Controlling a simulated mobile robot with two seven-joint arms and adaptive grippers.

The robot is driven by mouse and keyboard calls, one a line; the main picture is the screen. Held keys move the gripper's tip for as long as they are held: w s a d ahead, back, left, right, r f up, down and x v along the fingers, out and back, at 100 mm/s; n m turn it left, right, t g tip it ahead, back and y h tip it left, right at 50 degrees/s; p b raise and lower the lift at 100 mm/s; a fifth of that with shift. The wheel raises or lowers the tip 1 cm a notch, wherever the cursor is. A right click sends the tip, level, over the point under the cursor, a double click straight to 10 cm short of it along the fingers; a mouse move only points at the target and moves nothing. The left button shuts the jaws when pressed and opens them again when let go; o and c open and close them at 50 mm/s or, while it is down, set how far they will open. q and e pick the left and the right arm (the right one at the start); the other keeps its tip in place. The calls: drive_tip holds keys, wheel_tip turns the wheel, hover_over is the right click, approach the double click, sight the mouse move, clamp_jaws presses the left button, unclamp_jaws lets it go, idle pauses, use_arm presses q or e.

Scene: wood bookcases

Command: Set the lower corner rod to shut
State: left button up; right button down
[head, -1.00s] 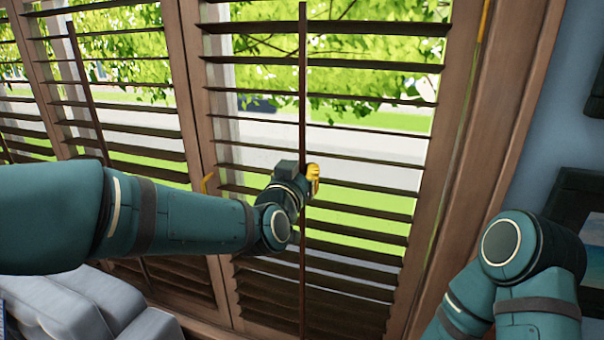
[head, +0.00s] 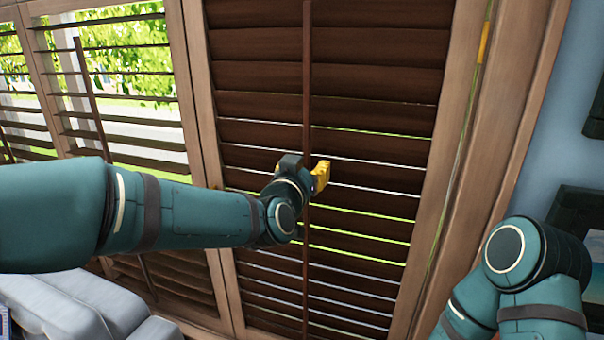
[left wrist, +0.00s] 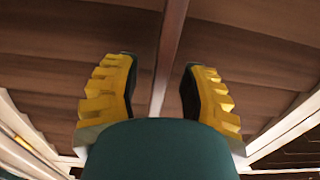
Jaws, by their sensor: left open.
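The tilt rod (head: 306,60) is a thin dark vertical bar on the front of the corner shutter panel (head: 375,80). The panel's brown slats are tilted nearly flat shut, with thin bright gaps between the middle and lower ones. My left gripper (head: 318,177) is at the rod around mid-height, its yellow fingers partly hidden by the wrist. In the left wrist view the two yellow fingers (left wrist: 160,92) are apart, with the rod (left wrist: 166,65) running between them and clear of both. My right gripper is out of view; only its arm shows at the lower right.
The neighbouring shutter panel (head: 122,128) at left has open slats and its own rod (head: 92,100). A grey cushioned seat (head: 85,305) is at the lower left. A blue wall (head: 545,150) with dark picture frames (head: 580,215) is at the right.

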use_arm(q)
drive_tip(key=v, duration=1.2)
drive_tip(key=shift+w+r, duration=0.1)
wheel_tip(320, 180, down, 27)
drive_tip(key=a+n+g+y, duration=0.2)
drive_tip(key=a+g, duration=0.1)
drive_tip(key=g, duration=0.4)
drive_tip(key=s+a+f+n+g, duration=0.1)
drive_tip(key=s+f+g, duration=0.3)
drive_tip(key=s+f, duration=0.4)
drive_tip(key=s+a+f+n+g, duration=0.2)
drive_tip(key=s+f+g, duration=0.2)
drive_tip(key=s+f, duration=0.4)
wheel_tip(320, 180, down, 7)
drive_tip(key=shift+r+g, duration=0.15)
drive_tip(key=shift+g, duration=0.25)
drive_tip(key=shift+a, duration=0.15)
